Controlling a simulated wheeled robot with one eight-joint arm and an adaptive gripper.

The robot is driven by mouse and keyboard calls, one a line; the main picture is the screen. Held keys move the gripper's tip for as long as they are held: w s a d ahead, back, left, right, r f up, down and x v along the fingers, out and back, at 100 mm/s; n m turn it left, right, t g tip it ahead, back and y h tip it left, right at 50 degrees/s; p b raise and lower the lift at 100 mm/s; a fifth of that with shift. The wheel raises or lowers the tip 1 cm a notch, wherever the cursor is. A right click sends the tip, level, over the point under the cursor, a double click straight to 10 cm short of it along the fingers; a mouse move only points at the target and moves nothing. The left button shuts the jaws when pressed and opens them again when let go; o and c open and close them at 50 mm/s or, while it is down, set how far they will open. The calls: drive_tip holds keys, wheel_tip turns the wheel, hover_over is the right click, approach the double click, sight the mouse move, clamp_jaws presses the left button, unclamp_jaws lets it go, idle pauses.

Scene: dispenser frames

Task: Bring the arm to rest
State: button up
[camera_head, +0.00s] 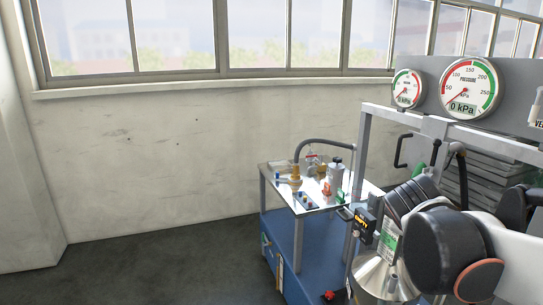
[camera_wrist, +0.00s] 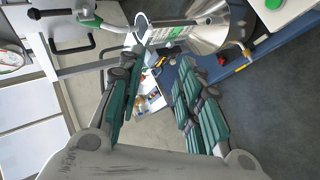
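My gripper (camera_wrist: 158,66) shows in the wrist view with its two teal-padded fingers spread apart. Nothing is held between them; a distant white tabletop with small items shows through the gap. In the head view my dark-jointed arm (camera_head: 436,245) is at the lower right, in front of the metal frame. I cannot make out the gripper fingers there. In the wrist view a shiny steel vessel (camera_wrist: 210,32) lies just beyond the fingertips; I cannot tell how far apart they are.
A metal frame (camera_head: 362,150) carries two pressure gauges (camera_head: 469,88), the larger reading 0 kPa. The steel vessel also shows in the head view (camera_head: 372,280). A white-topped table (camera_head: 283,167) with small parts and a curved pipe stands behind. Floor at left (camera_head: 150,265) is clear.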

drive_tip(key=s+a+f+m+g+y+b, duration=0.1)
drive_tip(key=s+a+f+m+y, duration=0.2)
drive_tip(key=s, duration=0.6)
drive_tip(key=s+a+f+m+g+y+b, duration=0.1)
drive_tip(key=s+a+f+m+y, duration=0.1)
drive_tip(key=s+a+f+m, duration=0.4)
drive_tip(key=s+a+f, duration=0.2)
drive_tip(key=s, duration=0.1)
drive_tip(key=shift+s+a+f+y, duration=0.2)
drive_tip(key=shift+s+a+y, duration=0.05)
drive_tip(key=shift+s+y, duration=0.15)
